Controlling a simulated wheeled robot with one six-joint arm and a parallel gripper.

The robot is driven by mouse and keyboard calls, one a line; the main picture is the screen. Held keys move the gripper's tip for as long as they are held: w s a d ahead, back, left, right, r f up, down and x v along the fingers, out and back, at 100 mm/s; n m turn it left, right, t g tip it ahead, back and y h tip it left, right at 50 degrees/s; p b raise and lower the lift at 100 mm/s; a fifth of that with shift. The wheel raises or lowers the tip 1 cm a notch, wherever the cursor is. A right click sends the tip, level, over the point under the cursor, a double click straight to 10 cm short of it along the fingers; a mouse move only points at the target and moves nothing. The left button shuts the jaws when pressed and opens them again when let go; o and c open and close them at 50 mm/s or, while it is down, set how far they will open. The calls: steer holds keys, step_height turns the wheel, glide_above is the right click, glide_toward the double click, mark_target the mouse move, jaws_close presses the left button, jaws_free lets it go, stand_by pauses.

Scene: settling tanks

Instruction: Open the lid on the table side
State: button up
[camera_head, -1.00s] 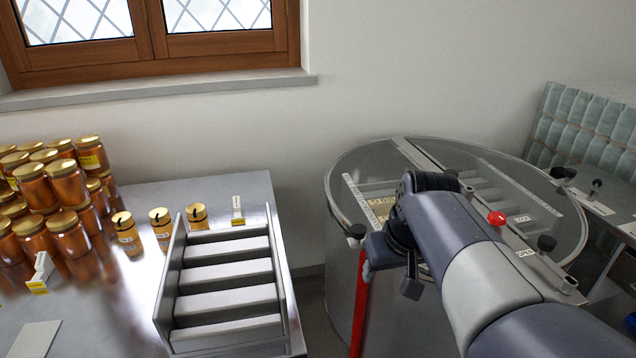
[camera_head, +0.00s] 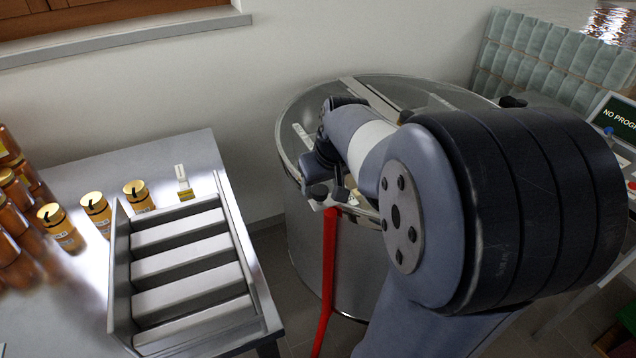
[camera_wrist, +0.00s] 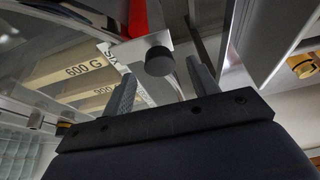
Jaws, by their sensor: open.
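The round metal tank (camera_head: 362,262) has a clear lid (camera_head: 312,106) on the table side, lying flat and closed beside the crossbar (camera_head: 368,94). A black knob (camera_head: 319,191) sits at that lid's edge, above a red post (camera_head: 329,255). My gripper (camera_wrist: 160,82) is open and empty. In the wrist view the knob (camera_wrist: 159,61) shows between and just past the two fingertips, with no clear contact. In the head view my arm covers much of the tank and most of the gripper. Frames marked 600 G (camera_wrist: 84,68) show inside the tank.
A metal table (camera_head: 165,160) on the left bears a slotted metal rack (camera_head: 262,290) and several gold-lidded jars (camera_head: 62,228). Pale stacked packs (camera_head: 540,60) and a screen (camera_head: 615,118) are at the right. A narrow floor gap separates table and tank.

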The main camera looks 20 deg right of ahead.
steer(key=shift+x, duration=1.05)
jaws_close()
